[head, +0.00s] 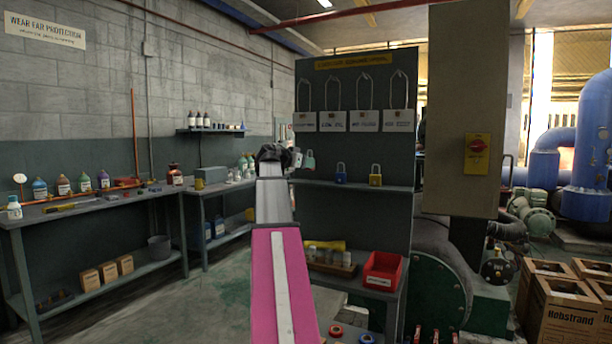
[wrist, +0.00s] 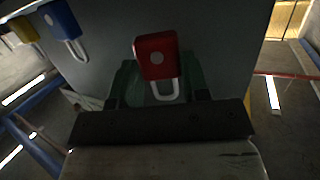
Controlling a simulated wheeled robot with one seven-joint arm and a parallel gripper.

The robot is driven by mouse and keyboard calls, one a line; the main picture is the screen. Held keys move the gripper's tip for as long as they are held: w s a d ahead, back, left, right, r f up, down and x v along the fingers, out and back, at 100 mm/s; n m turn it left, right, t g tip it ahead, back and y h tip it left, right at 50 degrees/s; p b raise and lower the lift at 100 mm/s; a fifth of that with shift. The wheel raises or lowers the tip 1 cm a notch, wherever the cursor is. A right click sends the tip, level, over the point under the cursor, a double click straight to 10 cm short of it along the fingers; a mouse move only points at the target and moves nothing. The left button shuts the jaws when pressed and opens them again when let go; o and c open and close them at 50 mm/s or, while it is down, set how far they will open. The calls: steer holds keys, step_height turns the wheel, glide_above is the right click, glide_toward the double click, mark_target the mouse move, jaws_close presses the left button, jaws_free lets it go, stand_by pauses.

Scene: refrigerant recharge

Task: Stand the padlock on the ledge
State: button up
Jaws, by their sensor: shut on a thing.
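A red padlock (wrist: 156,62) with a pale shackle shows in the middle of the wrist view. My gripper (wrist: 160,84) is shut on it, with a dark greenish finger on either side. The red padlock cannot be made out there. A blue padlock (head: 341,174) and a yellow padlock (head: 376,176) stand on the ledge right of my gripper. In the wrist view the blue padlock (wrist: 62,20) and yellow padlock (wrist: 22,31) appear upside down.
White tags (head: 363,120) hang on the board above the ledge. A red bin (head: 382,270) and a rack of small bottles (head: 330,260) are on the lower shelf. A grey cabinet (head: 455,120) with a red switch stands at right. Workbenches (head: 80,212) are at left.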

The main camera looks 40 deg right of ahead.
mark_target(306, 182)
steer(key=shift+w+d+f, duration=0.15)
step_height(306, 182, down, 4)
steer(key=shift+f, duration=0.1)
steer(key=o, duration=0.8)
steer(key=shift+o, duration=0.2)
